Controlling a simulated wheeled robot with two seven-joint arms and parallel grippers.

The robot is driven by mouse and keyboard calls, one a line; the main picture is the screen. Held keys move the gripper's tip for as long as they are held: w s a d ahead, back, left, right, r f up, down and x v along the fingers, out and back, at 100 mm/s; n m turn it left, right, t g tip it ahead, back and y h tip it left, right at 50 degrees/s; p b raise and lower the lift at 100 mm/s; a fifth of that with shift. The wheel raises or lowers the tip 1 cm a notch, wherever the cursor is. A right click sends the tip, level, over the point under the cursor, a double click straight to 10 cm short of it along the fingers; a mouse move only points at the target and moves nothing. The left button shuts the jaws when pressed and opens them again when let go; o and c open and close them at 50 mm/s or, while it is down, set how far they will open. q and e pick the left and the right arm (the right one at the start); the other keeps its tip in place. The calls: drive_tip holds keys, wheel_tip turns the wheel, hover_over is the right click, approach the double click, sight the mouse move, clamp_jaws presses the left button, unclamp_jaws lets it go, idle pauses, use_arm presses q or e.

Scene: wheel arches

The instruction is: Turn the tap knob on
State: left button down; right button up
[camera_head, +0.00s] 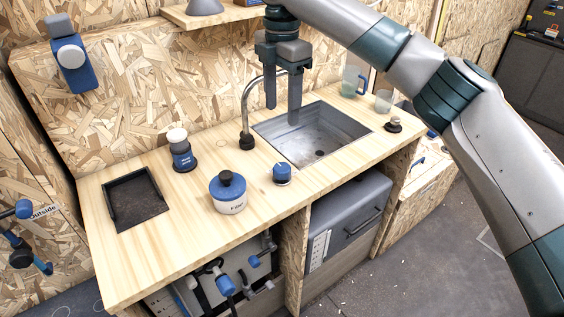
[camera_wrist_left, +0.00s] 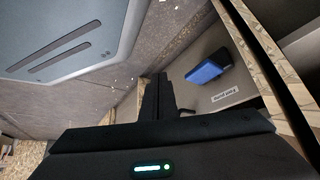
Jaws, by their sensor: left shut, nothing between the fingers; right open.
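The curved metal tap (camera_head: 246,108) rises from a dark base on the wooden counter, at the left edge of the sink (camera_head: 364,129). A short blue knob-like piece (camera_head: 282,174) stands on the counter in front of the sink; I cannot tell whether it is the tap knob. A dark round knob-like piece (camera_head: 393,125) stands right of the sink. My right gripper (camera_head: 282,106) is open, pointing down above the back left of the sink, beside the spout, and partly hides the tap's top. My left gripper (camera_wrist_left: 157,97) is shut and empty in the left wrist view, away from the tap.
A blue-and-white canister (camera_head: 228,196), a blue jar with a white top (camera_head: 181,150) and a dark inset tray (camera_head: 137,199) occupy the counter's left. Valves and pipes (camera_head: 225,283) sit below.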

sight(282, 167)
wheel_tip(282, 167, down, 17)
drive_tip(key=p, duration=0.3)
drive_tip(key=shift+f, duration=0.15)
use_arm(q)
drive_tip(key=s+a+f+g+y, duration=0.1)
drive_tip(key=s+a+f+g, duration=0.2)
drive_tip(key=s, duration=0.7)
drive_tip(key=shift+a, duration=0.6)
drive_tip(key=shift+w, duration=0.2)
use_arm(e)
drive_tip(key=shift+c, duration=0.2)
drive_tip(key=c, duration=1)
use_arm(q)
drive_tip(key=shift+w+r, duration=0.15)
drive_tip(key=shift+w, duration=0.1)
